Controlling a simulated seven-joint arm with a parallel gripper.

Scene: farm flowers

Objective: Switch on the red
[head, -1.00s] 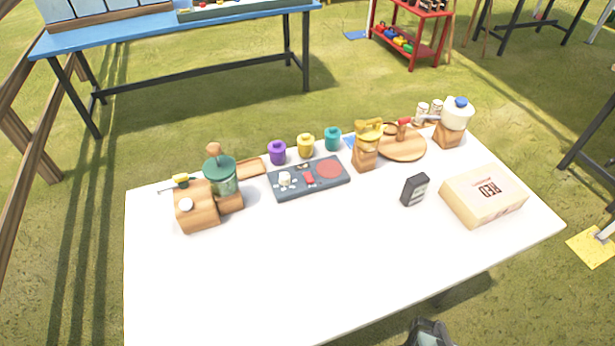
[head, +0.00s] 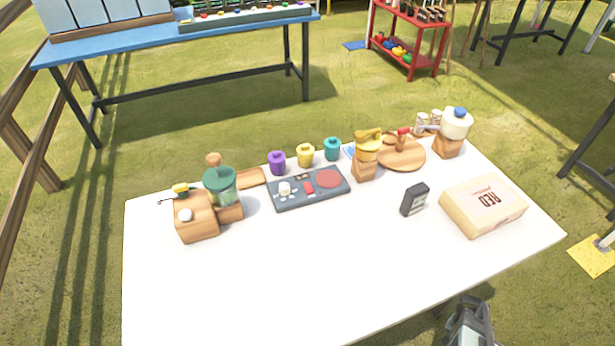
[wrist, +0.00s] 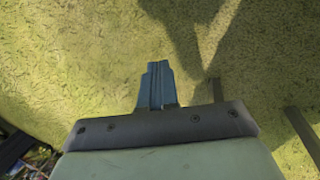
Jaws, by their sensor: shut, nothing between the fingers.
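A dark blue-grey panel (head: 300,202) lies on the white table. It carries a white knob (head: 285,188) at left, a small red block-shaped part (head: 308,188) in the middle and a flat red disc (head: 328,179) at right. I cannot tell whether anything on it is on. A pale box printed "RED" (head: 483,205) sits at the table's right. My gripper (wrist: 157,88) is shut and empty in the wrist view, over grass. In the head view, part of my arm shows at the bottom edge, beyond the table's front and far from the panel.
A green-topped wooden grinder (head: 219,185) stands left of the panel. Purple (head: 277,162), yellow (head: 306,155) and teal (head: 332,149) jars stand behind it. A yellow-topped wooden device (head: 366,155) and a small dark box (head: 415,200) are right. The table's front (head: 230,290) is clear.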

